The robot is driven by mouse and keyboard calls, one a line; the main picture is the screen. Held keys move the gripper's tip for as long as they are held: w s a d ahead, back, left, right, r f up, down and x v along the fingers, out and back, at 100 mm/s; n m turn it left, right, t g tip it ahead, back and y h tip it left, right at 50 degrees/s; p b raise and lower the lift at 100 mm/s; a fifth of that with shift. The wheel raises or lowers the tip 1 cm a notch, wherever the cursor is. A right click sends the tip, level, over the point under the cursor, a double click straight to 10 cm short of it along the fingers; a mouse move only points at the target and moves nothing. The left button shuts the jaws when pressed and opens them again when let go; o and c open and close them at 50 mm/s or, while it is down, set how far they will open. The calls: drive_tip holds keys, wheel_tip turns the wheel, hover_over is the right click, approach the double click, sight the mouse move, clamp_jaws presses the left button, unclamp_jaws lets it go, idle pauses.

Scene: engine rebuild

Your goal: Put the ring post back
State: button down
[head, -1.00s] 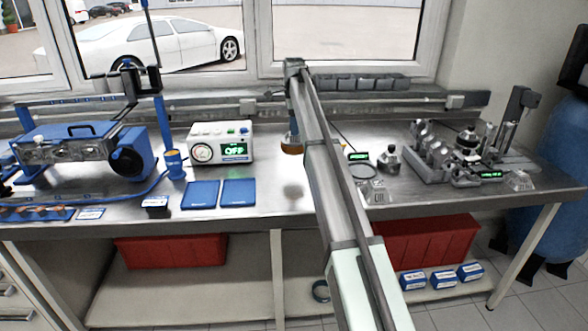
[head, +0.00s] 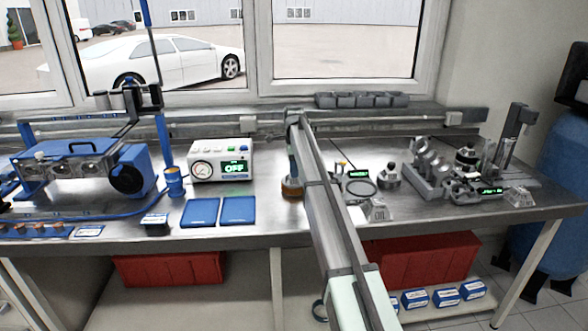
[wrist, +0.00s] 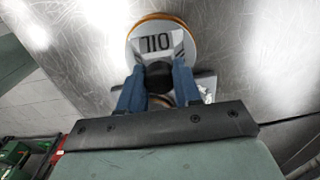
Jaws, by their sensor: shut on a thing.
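My gripper (head: 291,168) is over the middle of the steel bench, just right of the blue pads. In the wrist view its two blue fingers (wrist: 157,78) are shut on the dark knob of a round piece (wrist: 150,43). That piece has an orange-amber rim and a pale top marked "OIL", upside down in that view. In the head view its amber body (head: 291,188) is at or just above the bench top; I cannot tell whether it touches. I cannot pick out the ring post for certain; my arm hides part of the bench.
Left of my gripper are two blue pads (head: 220,211) and a gauge box (head: 221,163) reading OFF. To the right are a dark ring (head: 361,188), a marked metal block (head: 377,211) and a metal fixture (head: 428,165). A blue machine (head: 80,165) stands far left.

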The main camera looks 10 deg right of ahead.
drive_tip(key=shift+f, duration=0.1)
drive_tip(key=c, duration=0.8)
unclamp_jaws()
wheel_tip(320, 180, up, 12)
drive_tip(key=shift+r, duration=0.15)
